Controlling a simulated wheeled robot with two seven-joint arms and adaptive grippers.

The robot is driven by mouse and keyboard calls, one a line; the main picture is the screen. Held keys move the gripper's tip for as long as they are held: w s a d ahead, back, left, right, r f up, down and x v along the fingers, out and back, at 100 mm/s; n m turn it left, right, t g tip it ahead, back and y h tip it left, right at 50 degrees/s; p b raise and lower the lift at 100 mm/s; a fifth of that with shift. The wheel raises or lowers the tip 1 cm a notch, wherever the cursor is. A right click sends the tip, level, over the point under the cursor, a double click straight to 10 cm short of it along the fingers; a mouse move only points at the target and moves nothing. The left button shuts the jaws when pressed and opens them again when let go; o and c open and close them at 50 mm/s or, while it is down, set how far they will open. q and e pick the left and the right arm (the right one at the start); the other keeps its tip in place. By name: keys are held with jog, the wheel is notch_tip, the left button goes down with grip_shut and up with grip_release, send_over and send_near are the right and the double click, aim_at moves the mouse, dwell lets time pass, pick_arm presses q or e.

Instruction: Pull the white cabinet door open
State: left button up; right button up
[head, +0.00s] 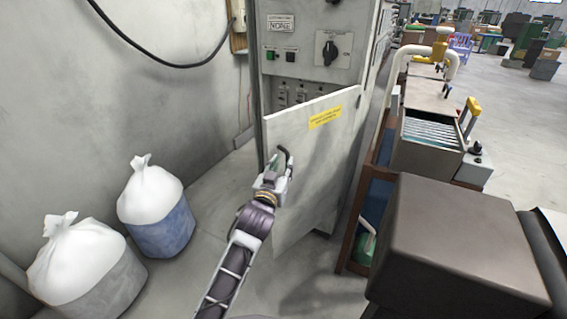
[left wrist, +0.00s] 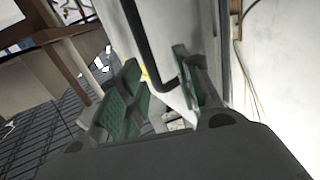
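The white cabinet door (head: 315,150) is ajar on the grey cabinet (head: 307,62), its left edge standing out from the frame. A yellow label sits near its top. The black door handle (head: 285,155) is at the door's left side; it also shows in the left wrist view (left wrist: 153,62) as a bent black bar. My left gripper (head: 273,172) is at the handle. In the left wrist view its green-padded fingers (left wrist: 160,92) are apart, with the bar between them, nearer the right finger. Whether they touch it I cannot tell. My right gripper is not in view.
Two white-topped sacks (head: 150,195) (head: 82,262) stand on the floor at left. A brown box-shaped block (head: 455,240) and a bench with a metal tray (head: 430,140) stand close on the right. Some floor is clear below the door.

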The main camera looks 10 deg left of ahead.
pick_arm(q)
jog(key=s, duration=0.7)
jog(key=shift+s+a, duration=0.4)
